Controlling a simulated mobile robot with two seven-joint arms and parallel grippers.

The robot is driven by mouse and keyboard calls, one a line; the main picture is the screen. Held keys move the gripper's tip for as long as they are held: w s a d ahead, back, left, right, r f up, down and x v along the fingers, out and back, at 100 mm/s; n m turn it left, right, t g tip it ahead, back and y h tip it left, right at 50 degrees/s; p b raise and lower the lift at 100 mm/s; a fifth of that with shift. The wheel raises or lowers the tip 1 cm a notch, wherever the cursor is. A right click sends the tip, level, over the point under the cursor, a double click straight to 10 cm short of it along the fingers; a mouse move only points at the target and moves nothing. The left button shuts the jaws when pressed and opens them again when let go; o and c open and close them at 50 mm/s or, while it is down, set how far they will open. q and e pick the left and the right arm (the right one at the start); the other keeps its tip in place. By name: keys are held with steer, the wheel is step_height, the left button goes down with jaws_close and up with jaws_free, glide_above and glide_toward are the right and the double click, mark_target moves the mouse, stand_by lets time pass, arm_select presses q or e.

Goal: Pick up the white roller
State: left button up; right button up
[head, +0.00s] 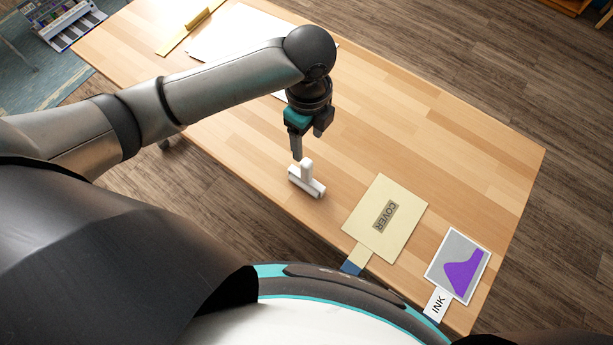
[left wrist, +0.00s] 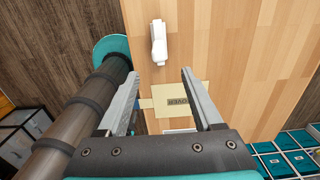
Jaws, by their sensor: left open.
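The white roller (head: 307,182) lies on the wooden table, with its short handle sticking up toward the back. My left gripper (head: 309,145) hangs above and just behind it, fingers pointing down. In the left wrist view the gripper (left wrist: 159,74) shows its two fingers spread wide with nothing between them. The roller (left wrist: 159,45) is beyond the fingertips in that view, apart from them. My right gripper is in neither view.
A cream COVER card (head: 384,218) lies right of the roller, and an INK card (head: 458,266) with a purple shape lies farther right. A white sheet (head: 232,38) and a gold-edged strip (head: 184,30) lie at the back left. The table's right half behind the cards is clear.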

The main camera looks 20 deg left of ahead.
mark_target(306, 162)
arm_select(q)
step_height(306, 162, down, 6)
steer(key=shift+r+b, duration=0.1)
steer(key=shift+b, duration=0.3)
steer(key=shift+s+a+f+b, duration=0.1)
steer(key=shift+f+b, duration=0.1)
steer(key=shift+f, duration=1.2)
steer(key=shift+a+f+b, duration=0.1)
steer(key=shift+f+b, duration=0.1)
steer(key=shift+f, duration=1.15)
jaws_close()
steer(key=shift+r, duration=0.1)
